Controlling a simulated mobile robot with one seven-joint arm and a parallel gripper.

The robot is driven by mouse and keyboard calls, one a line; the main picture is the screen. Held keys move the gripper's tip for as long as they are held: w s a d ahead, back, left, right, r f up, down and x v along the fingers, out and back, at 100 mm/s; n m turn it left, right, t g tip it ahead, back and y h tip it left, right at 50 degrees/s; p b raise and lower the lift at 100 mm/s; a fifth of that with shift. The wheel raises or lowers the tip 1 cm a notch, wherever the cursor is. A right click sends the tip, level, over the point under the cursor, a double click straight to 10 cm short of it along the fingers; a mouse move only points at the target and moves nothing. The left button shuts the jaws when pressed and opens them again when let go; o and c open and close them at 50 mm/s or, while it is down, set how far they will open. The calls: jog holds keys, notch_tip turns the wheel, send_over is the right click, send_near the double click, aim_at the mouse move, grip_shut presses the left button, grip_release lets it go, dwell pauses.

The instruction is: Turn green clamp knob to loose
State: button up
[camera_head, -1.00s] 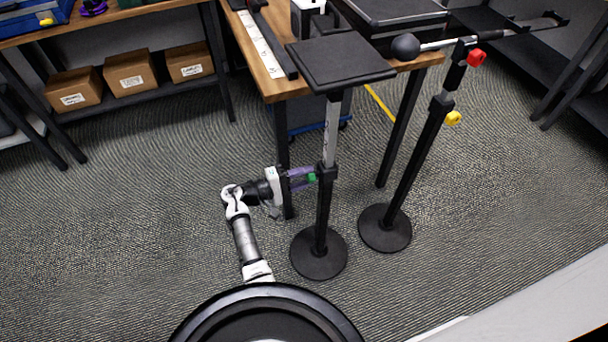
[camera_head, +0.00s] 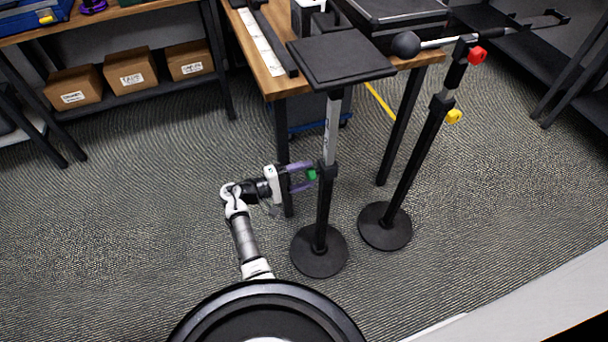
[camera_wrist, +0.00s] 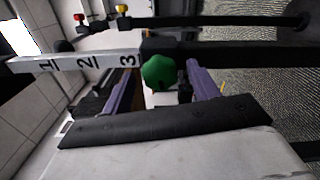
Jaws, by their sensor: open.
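The green clamp knob (camera_head: 312,174) sits on the collar of a black stand with a flat square top (camera_head: 340,60) and a round base (camera_head: 319,252). In the wrist view the green knob (camera_wrist: 159,73) is near the middle, in front of the pole, beside the numbers on its pale section (camera_wrist: 80,62). My gripper (camera_head: 303,176) is open, with its purple fingers at the knob. In the wrist view my gripper (camera_wrist: 158,92) has one finger on each side of the knob, with gaps visible. I cannot tell whether either finger touches it.
A second stand (camera_head: 412,160) with a red knob (camera_head: 477,55) and a yellow knob (camera_head: 454,116) stands to the right. A wooden table (camera_head: 268,85) is behind, its leg close to my gripper. Boxes (camera_head: 131,77) sit on a shelf at left. The floor at left is clear.

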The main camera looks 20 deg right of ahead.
jog(key=a+b, duration=0.2)
jog(key=a, duration=1.1)
jog(key=shift+s+a+b, duration=0.25)
jog(key=shift+b, duration=0.15)
